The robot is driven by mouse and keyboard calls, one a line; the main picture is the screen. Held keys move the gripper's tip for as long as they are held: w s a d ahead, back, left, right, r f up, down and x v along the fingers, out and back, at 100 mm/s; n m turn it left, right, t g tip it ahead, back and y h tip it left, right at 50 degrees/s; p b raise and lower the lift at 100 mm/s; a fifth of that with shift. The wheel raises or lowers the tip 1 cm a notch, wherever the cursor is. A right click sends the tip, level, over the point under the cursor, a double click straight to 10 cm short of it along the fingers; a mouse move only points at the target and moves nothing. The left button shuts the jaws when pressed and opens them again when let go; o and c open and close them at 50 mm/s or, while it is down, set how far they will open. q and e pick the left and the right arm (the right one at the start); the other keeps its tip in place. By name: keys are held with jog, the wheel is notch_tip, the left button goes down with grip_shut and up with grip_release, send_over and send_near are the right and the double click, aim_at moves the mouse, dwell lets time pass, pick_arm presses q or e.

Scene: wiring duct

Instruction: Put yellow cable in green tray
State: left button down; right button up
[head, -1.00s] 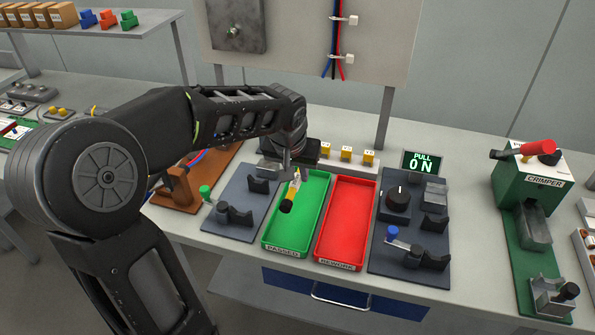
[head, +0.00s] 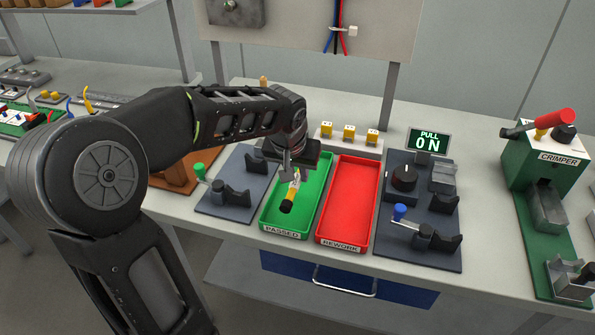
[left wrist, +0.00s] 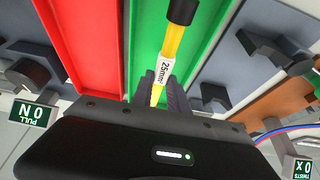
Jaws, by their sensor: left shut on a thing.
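The yellow cable (head: 293,190) has a black end and a white label reading 25mm². My left gripper (head: 296,177) is shut on it and holds it over the green tray (head: 313,203), which is marked PASSED. In the head view the black end points toward the tray's near side. In the left wrist view the cable (left wrist: 172,46) runs out from between the fingers (left wrist: 162,88), with the green tray (left wrist: 204,22) behind it. I cannot tell whether the cable touches the tray floor. My right gripper is not in view.
A red REWORK tray (head: 347,205) stands right beside the green tray. Dark fixtures flank the trays, one with a green knob (head: 199,170) and one with a blue knob (head: 399,212). A crimper (head: 545,155) stands at the right. Small yellow-topped blocks (head: 348,133) stand behind the trays.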

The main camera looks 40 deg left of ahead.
pick_arm(q)
jog(key=c, duration=1.2)
grip_release()
jog(key=shift+r, duration=0.1)
jog(key=v, duration=0.7)
jog(key=shift+s+d+r, duration=0.1)
jog(key=shift+s+r, duration=0.05)
jog(key=shift+r, duration=0.15)
